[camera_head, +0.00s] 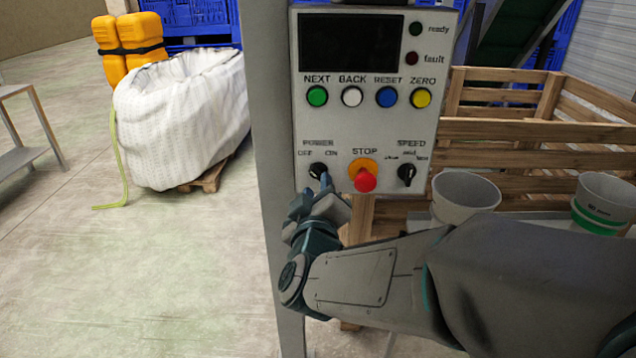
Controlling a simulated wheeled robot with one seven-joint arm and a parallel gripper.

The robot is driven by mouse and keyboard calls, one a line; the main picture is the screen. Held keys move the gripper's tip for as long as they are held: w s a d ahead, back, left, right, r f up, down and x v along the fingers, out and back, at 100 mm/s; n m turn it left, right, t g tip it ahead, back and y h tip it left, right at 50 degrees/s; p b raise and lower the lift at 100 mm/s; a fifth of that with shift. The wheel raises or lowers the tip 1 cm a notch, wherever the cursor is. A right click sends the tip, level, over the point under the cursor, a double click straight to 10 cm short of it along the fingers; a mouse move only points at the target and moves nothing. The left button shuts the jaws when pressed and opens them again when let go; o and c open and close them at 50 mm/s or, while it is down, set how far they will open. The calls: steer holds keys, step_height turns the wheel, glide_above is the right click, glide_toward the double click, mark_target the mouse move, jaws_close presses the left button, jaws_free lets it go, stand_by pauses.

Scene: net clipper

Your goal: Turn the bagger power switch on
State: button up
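The grey control panel (433,128) is mounted on a post in the upper middle of the head view. Its power switch (317,169) is a black rotary knob at the lower left, under the words POWER, OFF and ON. My gripper (317,190) is just below the power switch, with its fingertips at or very near the knob's lower edge. I cannot tell whether they touch it. My arm covers the area below the panel. The knob's exact pointing direction is too small to read, and the gap between the fingers is unclear.
The red stop button (365,181) sits right of the power switch, and the black speed knob (407,173) further right. A wooden crate (500,158) and two buckets, one grey (465,196), stand at right. A white bulk bag (175,125) stands left; floor there is open.

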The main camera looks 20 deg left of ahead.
mark_target(318, 178)
steer(key=shift+x, duration=1.55)
steer(key=shift+c, duration=0.3)
jaws_close()
